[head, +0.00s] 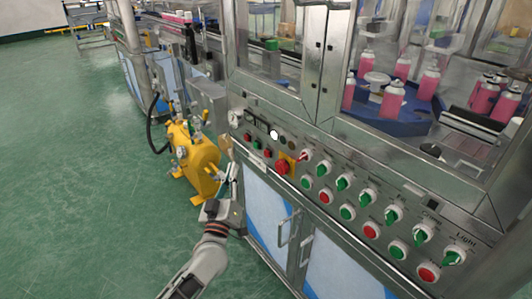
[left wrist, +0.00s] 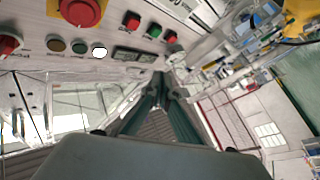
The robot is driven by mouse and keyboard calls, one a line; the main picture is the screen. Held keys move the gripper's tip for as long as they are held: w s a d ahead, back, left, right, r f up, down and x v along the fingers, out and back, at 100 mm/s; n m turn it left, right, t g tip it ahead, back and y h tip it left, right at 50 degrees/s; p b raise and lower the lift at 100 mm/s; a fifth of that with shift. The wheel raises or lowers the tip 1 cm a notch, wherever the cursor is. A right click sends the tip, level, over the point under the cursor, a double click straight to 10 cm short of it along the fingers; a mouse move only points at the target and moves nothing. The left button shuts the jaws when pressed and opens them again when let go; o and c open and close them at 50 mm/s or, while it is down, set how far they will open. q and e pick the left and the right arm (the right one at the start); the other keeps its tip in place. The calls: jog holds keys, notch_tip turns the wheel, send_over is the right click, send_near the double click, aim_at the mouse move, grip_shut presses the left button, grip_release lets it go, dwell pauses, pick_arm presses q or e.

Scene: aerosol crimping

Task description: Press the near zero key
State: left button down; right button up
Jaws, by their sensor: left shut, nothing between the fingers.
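The control panel's small dark display units (head: 256,123) sit at its upper left end. They also show in the left wrist view (left wrist: 134,55), just above and left of my fingertips. A zero key is too small to make out on them. My left gripper (head: 233,170) is left of the panel's left end, pointing up. In the left wrist view my left gripper (left wrist: 165,88) has its fingertips together and empty, just below the display units in the picture. I cannot tell whether they touch the panel. My right gripper is not in view.
A large red button (head: 282,167), small red and green buttons (head: 256,145) and a lit white lamp (head: 274,134) are close by on the panel. Several rotary switches lie further right. A yellow tank (head: 194,165) stands left of the machine. Open green floor (head: 80,170) lies left.

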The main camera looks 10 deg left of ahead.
aim_at(267, 154)
pick_arm(q)
jog(key=shift+d, duration=0.1)
jog(key=w+d+b, duration=0.2)
jog(key=w+d, duration=0.3)
jog(key=w, duration=0.2)
jog(key=shift+d+b, duration=0.15)
jog(key=shift+b, duration=0.2)
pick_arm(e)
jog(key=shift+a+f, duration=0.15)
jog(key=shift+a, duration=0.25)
pick_arm(q)
jog(key=shift+d, duration=0.1)
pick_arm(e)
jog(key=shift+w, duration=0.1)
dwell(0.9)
pick_arm(q)
jog(key=shift+w+d, duration=0.15)
jog(key=shift+w, duration=0.15)
